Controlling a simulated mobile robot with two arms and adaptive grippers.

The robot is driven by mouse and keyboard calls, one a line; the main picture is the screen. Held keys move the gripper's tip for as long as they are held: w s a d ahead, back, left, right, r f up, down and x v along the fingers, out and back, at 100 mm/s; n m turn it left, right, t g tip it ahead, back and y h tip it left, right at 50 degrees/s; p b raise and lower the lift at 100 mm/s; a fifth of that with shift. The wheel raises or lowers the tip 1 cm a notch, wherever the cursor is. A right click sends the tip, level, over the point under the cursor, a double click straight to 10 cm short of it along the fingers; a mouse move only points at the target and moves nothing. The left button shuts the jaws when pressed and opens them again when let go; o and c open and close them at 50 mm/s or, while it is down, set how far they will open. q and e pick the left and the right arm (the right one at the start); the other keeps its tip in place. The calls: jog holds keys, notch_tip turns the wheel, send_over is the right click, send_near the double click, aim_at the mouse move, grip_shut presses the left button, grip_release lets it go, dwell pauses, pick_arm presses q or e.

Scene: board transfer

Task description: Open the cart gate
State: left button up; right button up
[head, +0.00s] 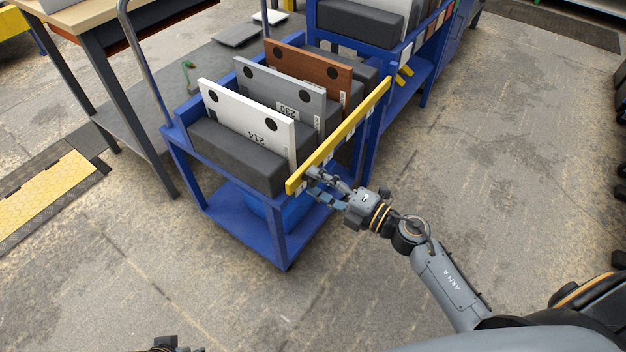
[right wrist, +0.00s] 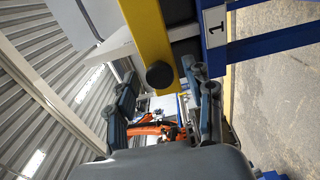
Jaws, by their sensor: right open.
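The blue cart (head: 233,224) stands in the middle of the head view. Its yellow gate bar (head: 345,128) runs along the cart's right side, closed across the ends of the boards. My right gripper (head: 314,184) is open at the near end of the bar. In the right wrist view, the yellow bar (right wrist: 148,35) ends in a round black knob (right wrist: 160,76), which appears between the open fingers. I cannot tell whether a finger touches it. My left gripper (head: 165,344) only just shows at the bottom edge; its fingers cannot be made out.
A white board (head: 245,120), a grey board (head: 285,90) and a brown board (head: 310,70) stand upright between dark foam blocks in the cart. A second blue rack (head: 385,50) stands behind. A workbench (head: 90,25) is at the left.

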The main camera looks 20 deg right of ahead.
jog(key=shift+x, duration=0.8)
grip_shut()
jog(key=shift+s+d, duration=0.1)
